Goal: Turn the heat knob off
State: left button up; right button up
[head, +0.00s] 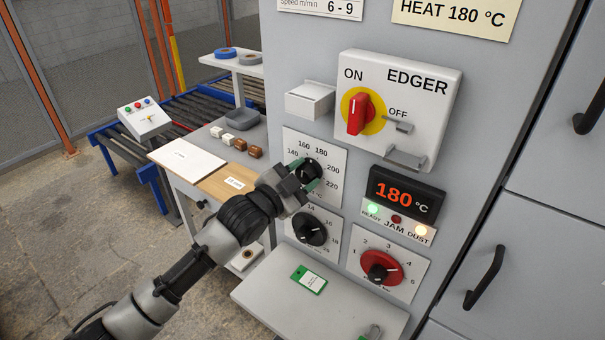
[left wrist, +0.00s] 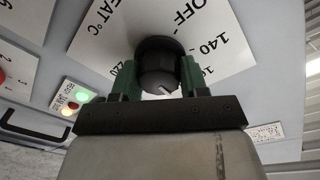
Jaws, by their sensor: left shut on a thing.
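The heat knob (head: 309,170) is a black dial on a white scale plate with marks from 140 to 220, on the grey machine front. In the left wrist view the knob (left wrist: 160,66) sits between two green fingers, and its plate (left wrist: 110,32) reads OFF and HEAT °C. My left gripper (head: 306,175) is shut on the knob, one finger on each side. A display (head: 399,195) above the lower dials reads 180 °C in red. My right gripper is not in view.
A red EDGER switch (head: 359,113) is above right of the knob. A black dial (head: 310,230) and a red-ringed dial (head: 382,268) sit below. A grey shelf (head: 255,293) with a green tag (head: 309,279) juts out underneath. A side table (head: 190,165) stands left.

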pick_arm(q)
jog(key=n, duration=0.3)
jog(key=shift+n, duration=0.4)
jog(key=n+t+p, duration=0.1)
jog(key=n, duration=0.2)
jog(key=shift+r+n, duration=0.1)
jog(key=shift+n, duration=0.3)
jog(key=n+p, duration=0.1)
jog(key=n, duration=0.6)
jog(key=shift+t+y+p, duration=0.35)
jog(key=shift+t+y, duration=0.05)
jog(key=n+p, duration=0.2)
jog(key=n, duration=0.4)
jog(key=shift+n+t+y+p, duration=0.3)
jog(key=shift+n+y+p, duration=0.45)
jog(key=shift+n, duration=1.75)
jog(key=o, duration=0.9)
jog(key=shift+w+f, duration=0.15)
jog(key=shift+f, duration=0.05)
jog(key=b+v, duration=0.1)
jog(key=v, duration=0.9)
jog(key=shift+s+a, duration=0.25)
